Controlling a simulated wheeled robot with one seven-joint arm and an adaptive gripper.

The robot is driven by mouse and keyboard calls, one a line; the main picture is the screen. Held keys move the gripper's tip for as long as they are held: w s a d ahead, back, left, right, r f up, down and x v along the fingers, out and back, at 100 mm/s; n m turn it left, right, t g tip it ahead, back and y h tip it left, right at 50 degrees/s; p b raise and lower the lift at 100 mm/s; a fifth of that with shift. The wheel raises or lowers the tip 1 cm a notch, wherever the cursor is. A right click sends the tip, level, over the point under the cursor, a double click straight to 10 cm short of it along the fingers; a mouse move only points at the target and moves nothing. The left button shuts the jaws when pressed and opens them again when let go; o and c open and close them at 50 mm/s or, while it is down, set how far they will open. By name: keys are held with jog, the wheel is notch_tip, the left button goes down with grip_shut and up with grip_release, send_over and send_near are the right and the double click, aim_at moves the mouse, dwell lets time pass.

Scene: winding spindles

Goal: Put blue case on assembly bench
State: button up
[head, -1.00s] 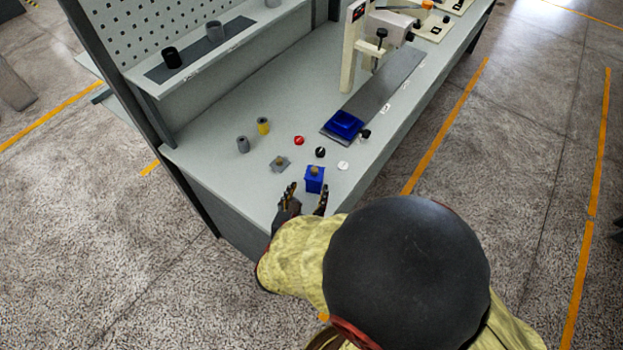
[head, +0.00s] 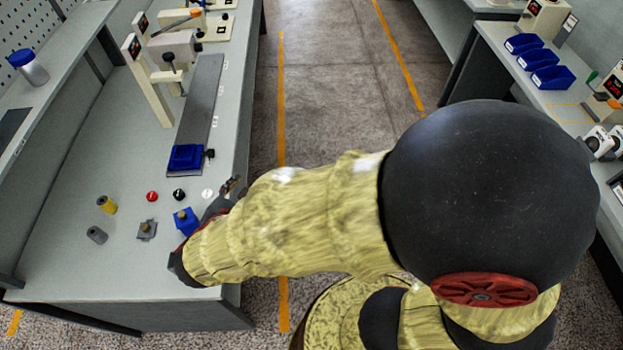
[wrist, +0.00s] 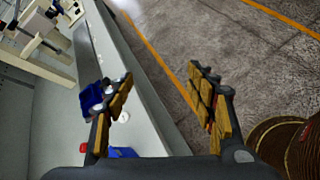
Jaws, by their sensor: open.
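A flatter blue case (head: 186,157) sits at the near end of a dark grey strip on the same bench. My gripper (head: 230,188) is beside the blue box at the bench's right edge, partly hidden by my arm. In the wrist view my gripper (wrist: 160,80) is open, with nothing between its fingers. The blue case (wrist: 90,97) shows behind the left finger, and the blue box (wrist: 122,152) shows low beside it, mostly hidden.
Red (head: 152,196), black (head: 179,194) and white (head: 207,194) knobs lie near the blue box. Yellow (head: 106,205) and grey (head: 97,235) cylinders stand further left. Cream machines (head: 150,90) stand farther back. Another bench (head: 500,60) at right holds blue bins (head: 552,77). An open aisle lies between.

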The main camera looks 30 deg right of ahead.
jog(key=s+d+r+m+g+y, duration=0.1)
jog(key=s+d+r+m+g, duration=0.25)
jog(key=d+m, duration=0.25)
jog(key=s+d+r+m+g, duration=0.2)
jog(key=s+d+m, duration=0.2)
jog(key=d+m, duration=0.3)
jog(key=s+r+m+t+y, duration=0.1)
jog(key=s+r+m+y, duration=0.4)
jog(key=r+m, duration=0.3)
jog(key=shift+s+a+m+t, duration=0.2)
jog(key=shift+s+m+t, duration=0.2)
jog(key=shift+m, duration=0.9)
